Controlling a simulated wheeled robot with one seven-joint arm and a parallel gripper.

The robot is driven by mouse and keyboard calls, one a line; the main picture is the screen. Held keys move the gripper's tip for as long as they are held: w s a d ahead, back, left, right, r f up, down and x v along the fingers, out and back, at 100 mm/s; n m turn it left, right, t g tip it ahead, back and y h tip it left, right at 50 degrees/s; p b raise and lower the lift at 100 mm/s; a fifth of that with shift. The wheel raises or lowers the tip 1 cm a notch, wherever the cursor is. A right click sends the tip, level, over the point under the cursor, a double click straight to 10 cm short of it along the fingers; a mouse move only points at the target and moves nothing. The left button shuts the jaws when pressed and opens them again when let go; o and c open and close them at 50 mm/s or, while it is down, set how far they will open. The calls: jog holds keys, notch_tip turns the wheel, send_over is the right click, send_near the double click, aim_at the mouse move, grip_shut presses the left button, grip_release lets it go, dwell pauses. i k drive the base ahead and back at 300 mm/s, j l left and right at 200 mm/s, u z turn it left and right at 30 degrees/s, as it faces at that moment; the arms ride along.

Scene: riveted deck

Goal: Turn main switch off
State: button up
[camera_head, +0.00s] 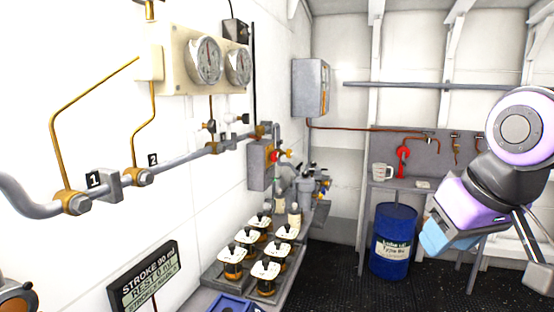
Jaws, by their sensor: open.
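No part in view is clearly marked as the main switch. A grey box (311,87) with an orange-edged side panel hangs on the far end of the left wall. A smaller grey box (260,165) sits lower on the left wall, with small red and green parts beside it. Both are too small to read a switch position. My gripper (538,262) is at the lower right, partly cut off by the picture edge. It is open, holds nothing visible, and is well apart from both boxes.
Pipes with brass fittings (140,177) and gauges (205,60) line the left wall. Several capped jars (266,270) stand on a low bench. A blue drum (393,241) stands under a shelf with a mug (382,171). The dark floor (345,285) before the drum is clear.

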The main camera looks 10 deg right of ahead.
aim_at(274, 156)
jog(key=i+l, duration=0.4)
jog(key=i+l+z, duration=0.15)
jog(key=i+l, duration=0.2)
jog(key=i, duration=0.2)
jog(key=i+l, duration=0.35)
jog(key=i, duration=0.15)
jog(key=i+l+z, duration=0.1)
jog(key=i+l, duration=0.2)
jog(key=i, duration=0.2)
